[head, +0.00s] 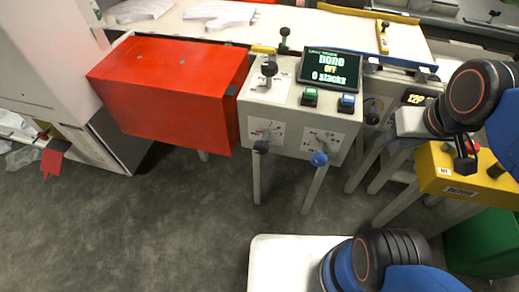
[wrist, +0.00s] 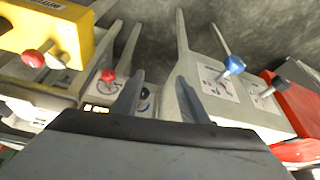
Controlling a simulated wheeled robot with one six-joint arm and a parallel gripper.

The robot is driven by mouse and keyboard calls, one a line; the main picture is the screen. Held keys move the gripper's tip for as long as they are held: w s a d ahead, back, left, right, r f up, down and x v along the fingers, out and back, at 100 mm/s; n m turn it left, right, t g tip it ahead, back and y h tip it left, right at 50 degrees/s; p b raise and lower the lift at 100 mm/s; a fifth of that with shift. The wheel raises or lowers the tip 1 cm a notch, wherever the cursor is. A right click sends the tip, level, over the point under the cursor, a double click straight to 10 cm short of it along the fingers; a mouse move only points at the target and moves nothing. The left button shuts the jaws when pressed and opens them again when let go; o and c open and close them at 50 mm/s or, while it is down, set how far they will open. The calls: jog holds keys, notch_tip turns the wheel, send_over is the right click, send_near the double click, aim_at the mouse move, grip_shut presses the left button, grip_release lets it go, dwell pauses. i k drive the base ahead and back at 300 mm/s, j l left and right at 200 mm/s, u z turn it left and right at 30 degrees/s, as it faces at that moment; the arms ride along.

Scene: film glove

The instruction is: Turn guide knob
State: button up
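A grey control box (head: 300,115) stands on legs with two dial panels on its front. A blue knob (head: 319,159) is on the right dial and a black knob (head: 261,147) on the left dial. I cannot tell which is the guide knob. In the wrist view the blue knob (wrist: 234,64) and the black knob (wrist: 279,83) lie right of my gripper (wrist: 158,95). Its two fingers are spread, with nothing held between them. It is apart from both knobs. In the head view its fingers are hard to make out.
The box's screen (head: 330,68) reads none, OFF, 0 stacks. A red box (head: 170,90) adjoins it on the left. A yellow box (head: 455,178) with knobs stands at right, above a green bin (head: 485,245). The floor (head: 190,220) in front is open.

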aim_at(261, 147)
jog(key=k+j+z, duration=0.2)
jog(key=k+z, duration=0.2)
jog(key=k, duration=0.25)
jog(key=k+z, duration=0.45)
jog(key=k, duration=0.25)
